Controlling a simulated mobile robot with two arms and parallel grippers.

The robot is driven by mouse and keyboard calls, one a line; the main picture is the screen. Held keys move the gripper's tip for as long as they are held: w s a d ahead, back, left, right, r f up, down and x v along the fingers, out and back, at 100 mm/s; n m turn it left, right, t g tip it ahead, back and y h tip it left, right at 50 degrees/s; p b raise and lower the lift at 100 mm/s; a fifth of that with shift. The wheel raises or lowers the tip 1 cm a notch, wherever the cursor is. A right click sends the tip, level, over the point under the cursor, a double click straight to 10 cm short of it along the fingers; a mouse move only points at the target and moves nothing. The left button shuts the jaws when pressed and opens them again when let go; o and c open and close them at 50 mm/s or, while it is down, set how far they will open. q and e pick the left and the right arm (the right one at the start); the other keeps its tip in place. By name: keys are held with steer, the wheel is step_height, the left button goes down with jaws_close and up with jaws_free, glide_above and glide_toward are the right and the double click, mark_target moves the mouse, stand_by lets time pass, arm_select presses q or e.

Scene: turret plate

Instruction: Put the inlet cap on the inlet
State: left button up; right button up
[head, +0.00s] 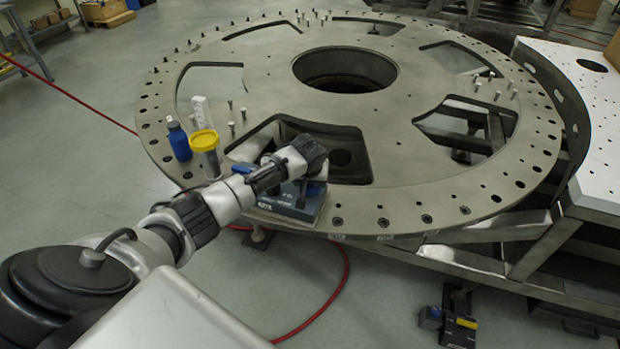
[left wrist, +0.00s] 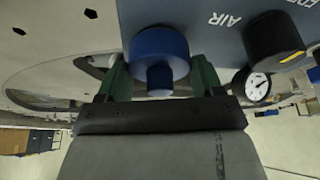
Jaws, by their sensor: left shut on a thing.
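A round blue cap (left wrist: 158,52) sits between the two green fingers of my left gripper (left wrist: 160,78) in the left wrist view, and the gripper is shut on it. The cap is beside the left edge of a blue-grey unit (left wrist: 215,48) marked AIR. The same unit stands at the plate's near edge in the head view (head: 293,207), under my left wrist. The inlet is not visible; the cap or gripper may hide it, and I cannot tell whether the cap touches the unit. My right gripper is not in view.
A black knob (left wrist: 272,38) and a gauge (left wrist: 258,87) are right of the gripper. On the turret plate (head: 430,185) stand a blue bottle (head: 179,143), a yellow-lidded jar (head: 205,150), a white block (head: 201,112) and several upright pins. Large openings cut through the plate.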

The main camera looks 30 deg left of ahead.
arm_select(q)
steer(key=o, duration=1)
steer(key=shift+o, duration=0.3)
steer(key=shift+r, duration=0.1)
steer(key=shift+r+p, duration=3.4)
steer(key=shift+p, duration=0.45)
steer(key=shift+f, duration=0.1)
